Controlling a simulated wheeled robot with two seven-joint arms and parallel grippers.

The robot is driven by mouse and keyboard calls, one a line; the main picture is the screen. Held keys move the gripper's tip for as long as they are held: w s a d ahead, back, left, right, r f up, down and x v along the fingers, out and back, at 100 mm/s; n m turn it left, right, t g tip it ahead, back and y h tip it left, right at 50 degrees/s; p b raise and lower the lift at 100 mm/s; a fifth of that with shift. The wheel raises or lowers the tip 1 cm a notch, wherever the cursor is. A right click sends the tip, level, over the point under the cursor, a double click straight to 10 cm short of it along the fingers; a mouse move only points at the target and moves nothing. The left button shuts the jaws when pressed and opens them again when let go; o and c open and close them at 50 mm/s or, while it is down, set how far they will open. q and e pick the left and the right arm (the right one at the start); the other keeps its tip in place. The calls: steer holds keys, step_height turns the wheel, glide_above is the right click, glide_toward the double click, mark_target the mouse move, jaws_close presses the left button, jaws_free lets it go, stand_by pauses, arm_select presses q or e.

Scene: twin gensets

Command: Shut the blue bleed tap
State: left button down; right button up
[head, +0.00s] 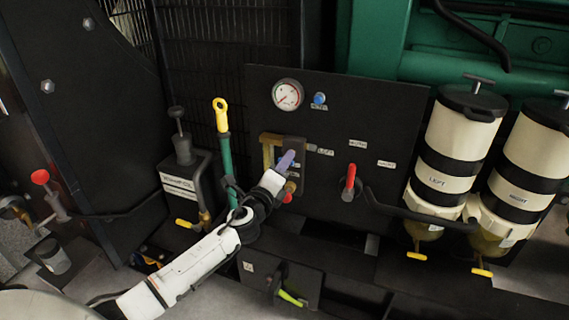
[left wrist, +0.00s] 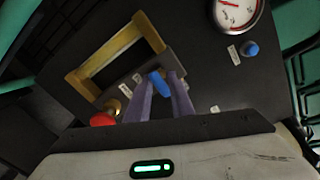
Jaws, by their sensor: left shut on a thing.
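The blue bleed tap (left wrist: 158,77) shows in the left wrist view as a small blue handle between my left gripper's two purple-grey fingertips (left wrist: 161,83). The gripper is shut on it. In the head view my left gripper (head: 286,160) reaches the black panel beside a brass-coloured frame, and it hides the tap there. A red knob (left wrist: 103,119) and a brass fitting (left wrist: 112,106) sit just left of the fingers in the left wrist view. My right gripper is not in view.
The panel carries a pressure gauge (head: 287,95), a blue button (head: 319,98) and a red-handled lever (head: 350,182). A green lever with a yellow loop (head: 221,115) stands close left of my arm. Two cream-and-black filter canisters (head: 458,140) stand at the right.

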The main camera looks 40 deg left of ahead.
arm_select(q)
steer(key=c, duration=1.9)
jaws_free()
steer(key=shift+o, duration=0.2)
steer(key=v, duration=1)
steer(key=shift+s, duration=0.2)
steer(key=s+d+f+n+g+h, duration=0.2)
steer(key=s+d+f+n, duration=0.25)
steer(key=f, duration=0.45)
steer(key=s+d+f+n+g+h, duration=0.1)
steer(key=s+d+f+n+g, duration=0.25)
steer(key=s+f, duration=0.4)
steer(key=s+d+f+n+g+h, duration=0.3)
steer(key=s+d+f+n, duration=0.7)
steer(key=s+d, duration=0.2)
steer(key=shift+s+d+f+n+h, duration=0.2)
steer(key=shift+s+d+n+h, duration=0.15)
steer(key=shift+s, duration=0.3)
